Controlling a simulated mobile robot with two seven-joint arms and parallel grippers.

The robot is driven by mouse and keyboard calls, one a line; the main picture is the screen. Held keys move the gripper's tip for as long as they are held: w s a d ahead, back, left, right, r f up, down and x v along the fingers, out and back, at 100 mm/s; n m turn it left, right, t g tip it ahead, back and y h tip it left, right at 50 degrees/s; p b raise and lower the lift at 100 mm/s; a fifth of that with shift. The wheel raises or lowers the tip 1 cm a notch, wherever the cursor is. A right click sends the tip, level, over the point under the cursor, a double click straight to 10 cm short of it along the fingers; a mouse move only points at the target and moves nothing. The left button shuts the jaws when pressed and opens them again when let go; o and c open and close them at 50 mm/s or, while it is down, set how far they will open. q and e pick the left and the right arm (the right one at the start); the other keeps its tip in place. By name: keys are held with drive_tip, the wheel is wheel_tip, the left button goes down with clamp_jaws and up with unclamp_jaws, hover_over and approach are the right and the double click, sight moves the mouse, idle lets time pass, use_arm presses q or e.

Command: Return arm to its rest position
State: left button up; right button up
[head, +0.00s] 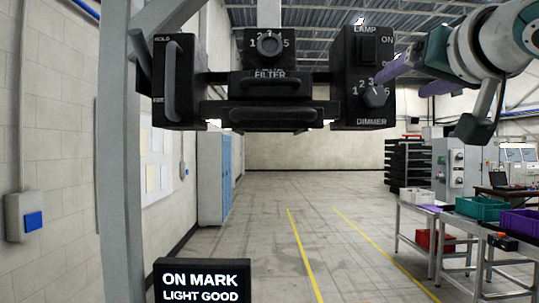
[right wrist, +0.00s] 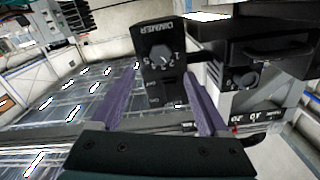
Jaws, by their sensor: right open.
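My right gripper (head: 402,80) comes in from the upper right in the head view, its purple fingers just right of a black lamp box (head: 352,112). Its fingers are apart with nothing between them. In the right wrist view the open right gripper (right wrist: 159,74) faces the lamp box (right wrist: 152,33), with the dimmer knob (right wrist: 161,55) ahead of the gap. The dimmer knob also shows in the head view (head: 375,96), below the lamp switch (head: 367,50). Whether a fingertip touches the box is unclear. My left gripper is out of view.
A black fixture with a filter drawer (head: 270,86) and handles hangs left of the lamp box. A grey post (head: 118,170) stands at left. A sign (head: 204,280) reads "ON MARK LIGHT GOOD". Tables with bins (head: 478,208) stand at right. The middle floor is clear.

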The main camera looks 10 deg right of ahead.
drive_tip(key=s+a+f+n+g+y, duration=0.1)
drive_tip(key=s+a+f+n+g, duration=0.3)
drive_tip(key=f, duration=0.7)
drive_tip(key=s+a+f+g+y, duration=0.1)
drive_tip(key=s+a+f+g, duration=0.1)
drive_tip(key=s+f, duration=0.65)
drive_tip(key=s+a+f+n+g+y, duration=0.1)
drive_tip(key=s+a+f+n+g, duration=0.2)
drive_tip(key=f, duration=1)
drive_tip(key=s+a+f+g+y, duration=0.1)
drive_tip(key=s+f+g, duration=0.1)
drive_tip(key=s+f, duration=0.35)
drive_tip(key=s+a+f+g, duration=0.2)
drive_tip(key=s+g, duration=0.1)
drive_tip(key=s, duration=0.5)
wheel_tip(320, 180, up, 13)
drive_tip(key=p, duration=1.3)
drive_tip(key=shift+s, duration=0.45)
